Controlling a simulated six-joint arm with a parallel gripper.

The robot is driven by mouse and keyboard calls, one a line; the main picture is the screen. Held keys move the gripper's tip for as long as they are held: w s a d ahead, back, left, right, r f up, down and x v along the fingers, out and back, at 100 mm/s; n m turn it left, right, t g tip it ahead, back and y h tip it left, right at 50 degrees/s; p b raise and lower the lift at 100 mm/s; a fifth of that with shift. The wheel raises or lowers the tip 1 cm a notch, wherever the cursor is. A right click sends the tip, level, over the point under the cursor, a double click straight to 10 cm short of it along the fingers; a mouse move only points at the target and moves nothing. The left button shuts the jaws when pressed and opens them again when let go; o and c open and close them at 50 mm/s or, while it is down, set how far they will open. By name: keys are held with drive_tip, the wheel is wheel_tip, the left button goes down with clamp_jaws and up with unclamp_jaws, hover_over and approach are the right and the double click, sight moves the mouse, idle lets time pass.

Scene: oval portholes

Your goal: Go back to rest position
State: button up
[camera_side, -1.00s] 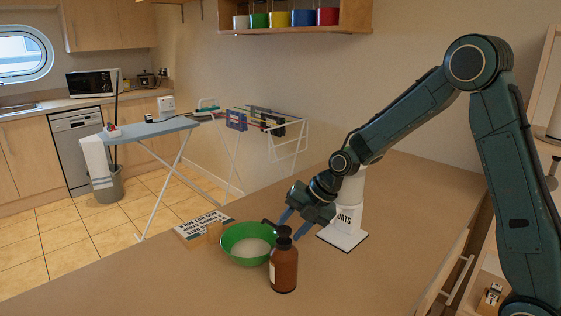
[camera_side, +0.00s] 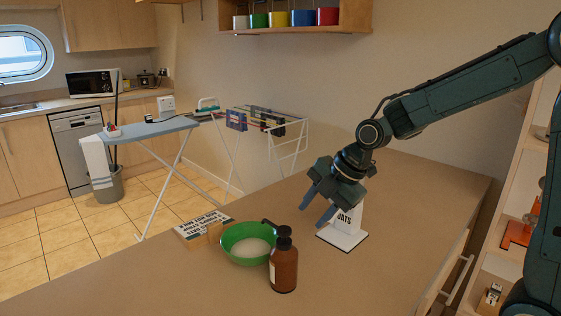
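My gripper (camera_side: 318,212) is open and empty, with its two blue fingers pointing down and left above the counter. It is in the air to the right of a green bowl (camera_side: 235,255) with pale contents. A brown pump bottle (camera_side: 284,268) with a black top stands in front of the bowl's right side, apart from my gripper. A white oats dispenser (camera_side: 343,236) stands behind my gripper, which hides part of it.
A box with printed lettering (camera_side: 203,224) lies left of the bowl. The wooden counter (camera_side: 400,240) is clear on the right. A wall shelf with coloured canisters (camera_side: 290,18) hangs above. An open shelf unit (camera_side: 500,262) stands at the right.

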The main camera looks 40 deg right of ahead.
drive_tip(key=s+d+r+m+h, duration=0.1)
drive_tip(key=s+r+m, duration=0.2)
drive_tip(key=s+m, duration=0.6)
drive_tip(key=s+d+r+m+h, duration=0.1)
drive_tip(key=s+r+m, duration=0.3)
drive_tip(key=s+m, duration=0.5)
drive_tip(key=s, duration=0.4)
drive_tip(key=shift+s+m+h, duration=0.2)
drive_tip(key=shift+m+h, duration=0.1)
drive_tip(key=shift+m, duration=0.1)
